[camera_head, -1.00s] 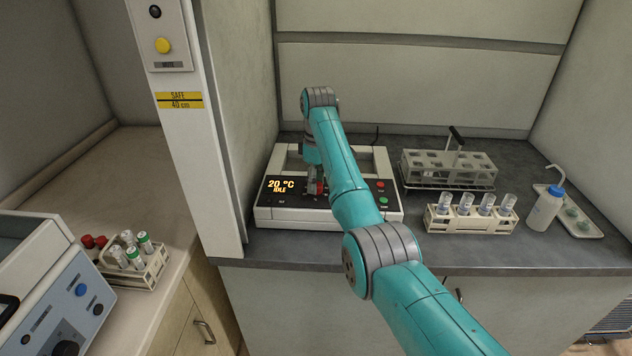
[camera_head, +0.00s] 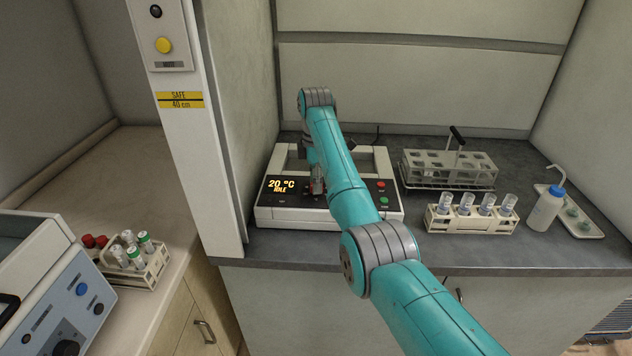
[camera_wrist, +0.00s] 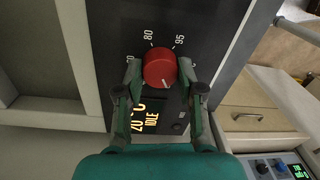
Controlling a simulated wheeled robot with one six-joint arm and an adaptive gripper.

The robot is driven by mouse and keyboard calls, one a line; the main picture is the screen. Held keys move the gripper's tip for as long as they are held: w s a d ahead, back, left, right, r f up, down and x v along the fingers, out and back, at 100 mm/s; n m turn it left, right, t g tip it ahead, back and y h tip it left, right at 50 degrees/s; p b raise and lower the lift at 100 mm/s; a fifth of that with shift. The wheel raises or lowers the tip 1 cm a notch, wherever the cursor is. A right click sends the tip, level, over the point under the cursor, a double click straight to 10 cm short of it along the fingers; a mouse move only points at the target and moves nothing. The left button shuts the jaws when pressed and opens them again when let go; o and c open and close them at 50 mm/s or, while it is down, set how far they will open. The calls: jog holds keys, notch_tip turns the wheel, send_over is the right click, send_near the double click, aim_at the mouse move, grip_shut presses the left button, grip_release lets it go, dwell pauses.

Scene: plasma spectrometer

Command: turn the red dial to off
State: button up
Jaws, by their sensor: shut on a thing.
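The red dial (camera_wrist: 159,67) sits on the dark front panel of a white heating unit (camera_head: 290,218). In the wrist view it has a white pointer line, and the numbers 80 and 95 are printed above it. My gripper (camera_wrist: 160,72) is shut on the dial, one finger on each side. In the head view my arm and gripper hide most of the dial. The unit's display (camera_head: 281,186) reads 20 °C and IDLE.
A green and a red button (camera_head: 382,200) are on the unit's right side. To the right stand a wire-handled rack (camera_head: 450,182), a white vial rack (camera_head: 470,223) and a wash bottle (camera_head: 545,210). A hood post (camera_head: 205,140) rises close on the left.

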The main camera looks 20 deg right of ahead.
dwell(0.3)
jog(key=o, duration=1.1)
jog(key=shift+o, duration=0.2)
